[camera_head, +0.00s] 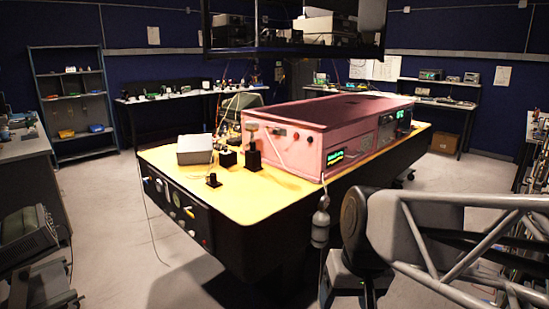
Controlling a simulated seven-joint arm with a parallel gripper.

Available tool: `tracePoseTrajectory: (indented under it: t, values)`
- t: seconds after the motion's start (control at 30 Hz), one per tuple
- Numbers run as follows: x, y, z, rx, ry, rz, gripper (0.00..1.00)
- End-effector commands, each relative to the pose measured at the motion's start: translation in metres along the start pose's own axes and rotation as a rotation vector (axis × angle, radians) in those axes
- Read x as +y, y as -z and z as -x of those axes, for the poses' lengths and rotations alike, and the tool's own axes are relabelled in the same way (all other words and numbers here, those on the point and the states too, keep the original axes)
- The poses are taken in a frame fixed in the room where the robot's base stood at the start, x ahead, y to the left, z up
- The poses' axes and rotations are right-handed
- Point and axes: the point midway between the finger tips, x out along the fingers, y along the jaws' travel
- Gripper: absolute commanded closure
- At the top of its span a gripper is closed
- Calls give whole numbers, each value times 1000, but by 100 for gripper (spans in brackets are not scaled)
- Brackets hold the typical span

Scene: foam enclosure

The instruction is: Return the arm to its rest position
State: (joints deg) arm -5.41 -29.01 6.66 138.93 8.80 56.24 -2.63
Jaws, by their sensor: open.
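The large workbench (262,208) with a yellow top stands in the middle of the room. A long pink instrument box (290,148) rests on it.
A grey box (194,149) and small black parts sit on the bench's left end. A shelf unit (71,104) stands back left. Open floor lies left of the bench.

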Motion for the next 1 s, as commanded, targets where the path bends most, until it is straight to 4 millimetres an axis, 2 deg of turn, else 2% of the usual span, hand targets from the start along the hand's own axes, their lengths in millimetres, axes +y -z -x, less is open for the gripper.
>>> tracePoseTrajectory:
  t: [0.2, 0.4, 1.0]
  values:
    - [36, -36, 10, 70, -91, -41, 33]
    - [52, -55, 13, 105, -140, -62, 33]
    - [56, -59, 14, 111, -152, -66, 33]
